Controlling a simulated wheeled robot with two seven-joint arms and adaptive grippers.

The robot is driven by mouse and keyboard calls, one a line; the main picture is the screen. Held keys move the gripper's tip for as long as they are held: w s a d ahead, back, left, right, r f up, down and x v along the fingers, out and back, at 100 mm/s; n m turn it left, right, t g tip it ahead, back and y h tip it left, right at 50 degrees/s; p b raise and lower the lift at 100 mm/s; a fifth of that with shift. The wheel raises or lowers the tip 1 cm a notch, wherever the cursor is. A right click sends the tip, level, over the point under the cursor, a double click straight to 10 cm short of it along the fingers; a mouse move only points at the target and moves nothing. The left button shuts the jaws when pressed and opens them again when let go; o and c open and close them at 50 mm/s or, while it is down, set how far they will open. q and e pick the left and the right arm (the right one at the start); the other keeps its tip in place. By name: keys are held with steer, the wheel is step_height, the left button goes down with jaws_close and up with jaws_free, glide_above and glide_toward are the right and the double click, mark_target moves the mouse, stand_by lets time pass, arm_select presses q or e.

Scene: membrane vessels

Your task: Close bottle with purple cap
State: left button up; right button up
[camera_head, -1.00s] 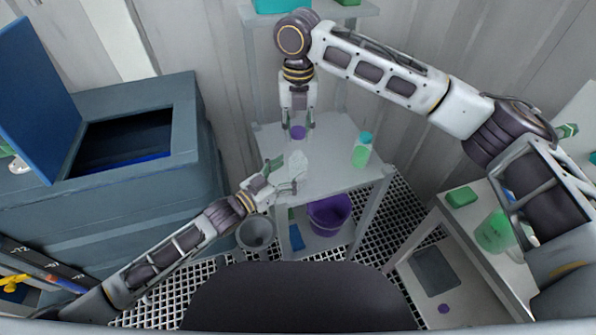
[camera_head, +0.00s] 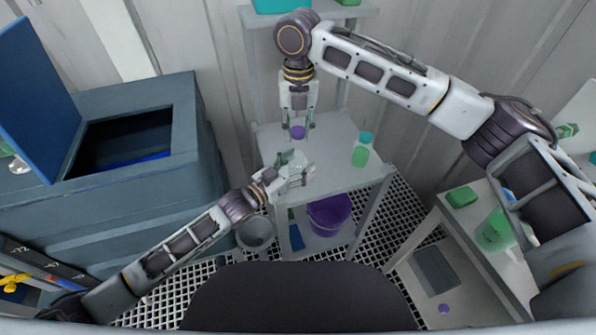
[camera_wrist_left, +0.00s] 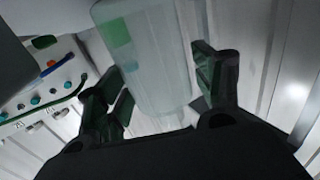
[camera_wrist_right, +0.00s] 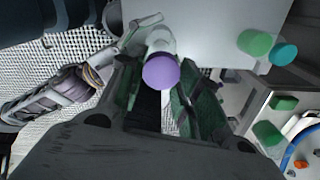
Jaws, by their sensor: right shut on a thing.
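The purple cap (camera_head: 298,132) is held by my right gripper (camera_head: 298,127), whose fingers point down above the white table. In the right wrist view the cap (camera_wrist_right: 160,73) sits between the fingertips, with the pale clear bottle (camera_wrist_right: 161,40) beyond it. The open-topped bottle (camera_head: 297,165) stands near the table's front left, apart from the cap. My left gripper (camera_head: 292,170) is at the bottle. In the left wrist view the translucent bottle (camera_wrist_left: 150,65) fills the space between the spread left fingers (camera_wrist_left: 165,85); contact is unclear.
A green bottle with teal cap (camera_head: 362,150) stands on the table (camera_head: 335,175) to the right. A purple bucket (camera_head: 330,215) and a grey bucket (camera_head: 257,233) are below. A large blue-grey bin (camera_head: 110,210) is left; a second table with green items (camera_head: 463,197) is right.

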mark_target(298, 155)
arm_select(q)
steer(key=c, duration=1.2)
arm_select(e)
steer(key=shift+f, duration=2.5)
steer(key=shift+f, duration=0.15)
steer(key=shift+f, duration=0.75)
steer(key=shift+f, duration=0.55)
